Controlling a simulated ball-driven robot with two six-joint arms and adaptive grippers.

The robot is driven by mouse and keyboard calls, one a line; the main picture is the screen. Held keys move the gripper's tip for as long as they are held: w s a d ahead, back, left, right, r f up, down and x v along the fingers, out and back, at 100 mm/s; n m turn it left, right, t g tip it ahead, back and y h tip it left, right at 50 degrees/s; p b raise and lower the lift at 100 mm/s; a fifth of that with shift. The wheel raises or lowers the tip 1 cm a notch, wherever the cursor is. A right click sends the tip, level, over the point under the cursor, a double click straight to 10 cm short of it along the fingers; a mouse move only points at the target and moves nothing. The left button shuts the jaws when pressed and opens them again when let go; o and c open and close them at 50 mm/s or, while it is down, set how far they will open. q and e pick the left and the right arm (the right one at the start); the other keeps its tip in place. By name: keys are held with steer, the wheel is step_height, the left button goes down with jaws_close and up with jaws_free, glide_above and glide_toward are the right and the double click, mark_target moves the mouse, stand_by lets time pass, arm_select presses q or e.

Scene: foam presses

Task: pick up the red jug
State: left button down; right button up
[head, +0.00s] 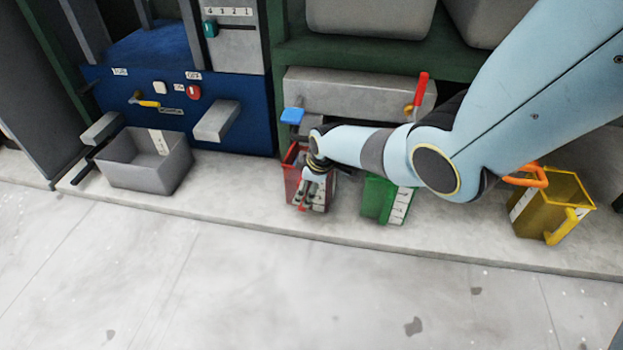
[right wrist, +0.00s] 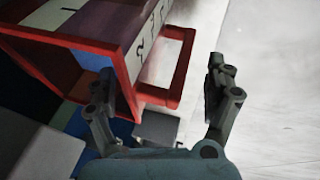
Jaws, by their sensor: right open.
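The red jug (head: 320,196) stands on the pale ledge below the grey pipe box, partly hidden behind my right gripper. My right gripper (head: 306,200) is in front of the jug and points down. In the right wrist view the jug (right wrist: 112,30) fills the upper left, with a white scale strip and a red loop handle (right wrist: 178,75). There my right gripper (right wrist: 160,88) is open, and the handle's lower part shows between its two fingers. Whether a finger touches the handle, I cannot tell. My left gripper is not in view.
A green jug (head: 378,200) stands just right of the red one, partly behind my right arm. A yellow jug (head: 545,208) is farther right. A grey bin (head: 145,176) stands at left before the blue press (head: 240,130). The floor (head: 250,290) in front is clear.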

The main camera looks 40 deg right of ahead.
jaws_close()
stand_by(0.4)
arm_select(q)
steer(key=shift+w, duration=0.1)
arm_select(e)
steer(key=shift+r, duration=0.2)
